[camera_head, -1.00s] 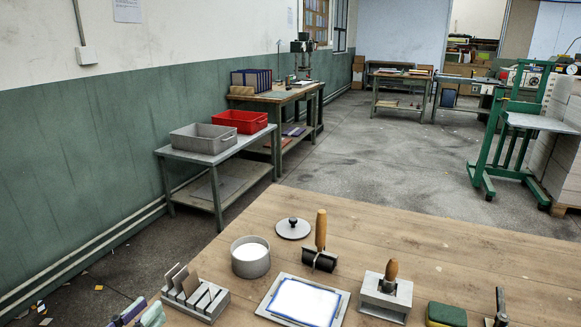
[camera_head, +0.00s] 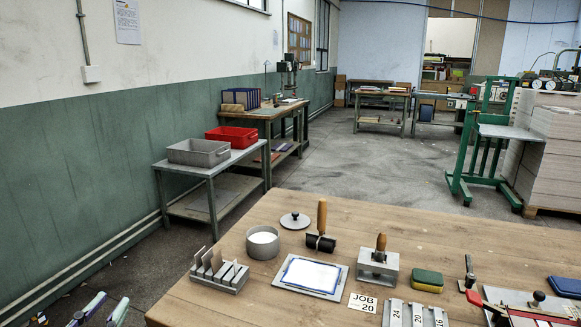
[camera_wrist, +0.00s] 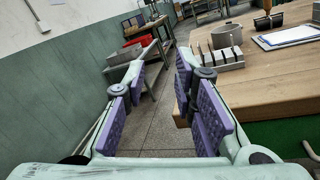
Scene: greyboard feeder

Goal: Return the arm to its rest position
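My gripper (camera_wrist: 162,105) is open in the wrist view. Its two purple-padded fingers stand well apart with nothing between them, only the floor behind. The fingertips also show at the bottom left of the head view (camera_head: 101,311), off the left edge of the wooden workbench (camera_head: 215,305). My gripper touches nothing that I can see.
The bench holds a slotted metal rack (camera_head: 220,276), a round pot (camera_head: 263,243), a roller (camera_head: 321,240) and a sheet on a board (camera_head: 310,275). Grey (camera_head: 199,152) and red (camera_head: 232,136) bins stand on a metal table. Floor left of the bench is clear.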

